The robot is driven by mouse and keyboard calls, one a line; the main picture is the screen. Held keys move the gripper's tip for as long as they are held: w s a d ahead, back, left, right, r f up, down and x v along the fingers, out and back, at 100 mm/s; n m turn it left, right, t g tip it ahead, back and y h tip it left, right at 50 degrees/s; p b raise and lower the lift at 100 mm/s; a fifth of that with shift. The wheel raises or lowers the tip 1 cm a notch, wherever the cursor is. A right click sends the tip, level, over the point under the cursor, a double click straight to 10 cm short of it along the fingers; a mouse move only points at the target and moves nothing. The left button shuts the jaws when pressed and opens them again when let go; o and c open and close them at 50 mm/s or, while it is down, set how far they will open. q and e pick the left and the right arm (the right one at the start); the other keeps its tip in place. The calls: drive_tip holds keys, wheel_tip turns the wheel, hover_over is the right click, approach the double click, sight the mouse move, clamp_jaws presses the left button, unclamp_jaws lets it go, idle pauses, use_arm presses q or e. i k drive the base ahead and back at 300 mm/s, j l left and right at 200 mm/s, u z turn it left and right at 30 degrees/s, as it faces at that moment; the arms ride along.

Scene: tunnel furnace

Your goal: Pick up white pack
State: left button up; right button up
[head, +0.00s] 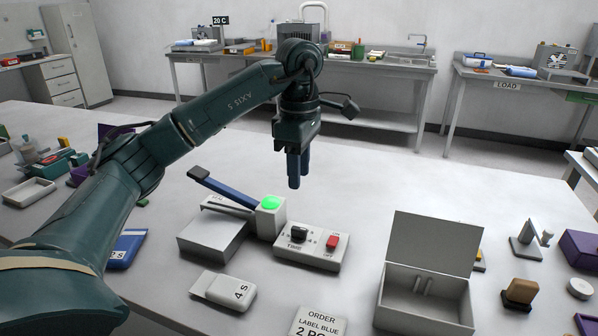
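A white pack (223,289) marked "4 S" lies flat on the table at the front, left of centre. It is apart from the things around it, and nothing covers it. My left gripper (298,180) points down above the table, beyond the white pack and to its right. Its two dark blue fingers overlap in this view, so their gap is hard to judge. No object shows between them. My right gripper is out of view.
A sealer-like device (212,237) with a blue lever and green light stands behind the pack. A control box (313,246) is beside it. An open-lidded box (424,311) stands right; an order card (318,322) lies at the front. A blue pack (126,246) is partly behind my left arm.

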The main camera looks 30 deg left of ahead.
sight(237, 294)
drive_tip(key=k, duration=1.5)
